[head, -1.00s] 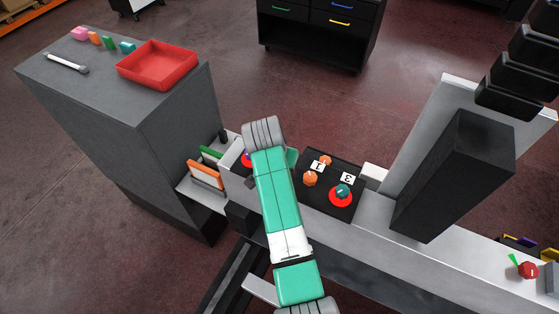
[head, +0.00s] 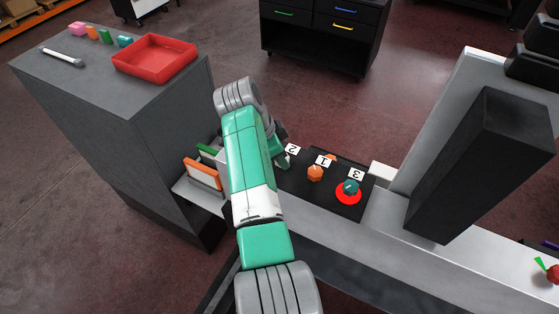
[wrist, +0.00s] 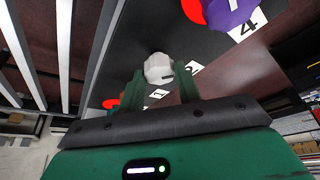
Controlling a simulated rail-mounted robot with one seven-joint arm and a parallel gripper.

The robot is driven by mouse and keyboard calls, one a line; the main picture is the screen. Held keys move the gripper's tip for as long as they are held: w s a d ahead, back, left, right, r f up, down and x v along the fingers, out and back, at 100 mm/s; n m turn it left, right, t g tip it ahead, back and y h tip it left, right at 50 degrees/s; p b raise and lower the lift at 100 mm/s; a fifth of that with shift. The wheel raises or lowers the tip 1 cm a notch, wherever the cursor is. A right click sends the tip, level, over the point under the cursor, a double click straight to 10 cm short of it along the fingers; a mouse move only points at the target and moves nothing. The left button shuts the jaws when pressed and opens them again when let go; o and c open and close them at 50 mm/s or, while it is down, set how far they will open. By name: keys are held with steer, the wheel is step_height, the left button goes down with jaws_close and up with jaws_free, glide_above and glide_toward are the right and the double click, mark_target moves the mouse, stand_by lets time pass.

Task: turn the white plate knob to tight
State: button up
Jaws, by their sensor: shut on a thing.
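The white plate knob (wrist: 158,68) is a faceted white knob with a dark pointer mark. In the wrist view it sits between the tips of my gripper's two green fingers. My gripper (wrist: 161,76) is shut on it. The black plate (wrist: 128,60) lies under the knob, with label 2 (wrist: 194,68) just to the right and label 1 (wrist: 158,94) just below. In the head view my arm hides the white knob; part of my gripper (head: 281,157) shows beside label 2. The tight mark cannot be made out.
A purple knob (wrist: 232,14) is close by, beside label 4. Orange knobs (head: 315,173) and a teal knob on a red disc (head: 351,187) stand on the black plate. A dark block (head: 480,165) rises at right. Bins (head: 203,173) and a grey cabinet (head: 110,90) are at left.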

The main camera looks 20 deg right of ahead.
steer(key=shift+m+b, duration=0.6)
steer(key=shift+b, duration=0.05)
steer(key=shift+g, duration=0.3)
steer(key=o, duration=1)
steer(key=shift+d, duration=0.1)
steer(key=shift+c, duration=0.2)
steer(key=b+v, duration=0.1)
steer(key=v, duration=0.7)
steer(key=shift+w, duration=0.1)
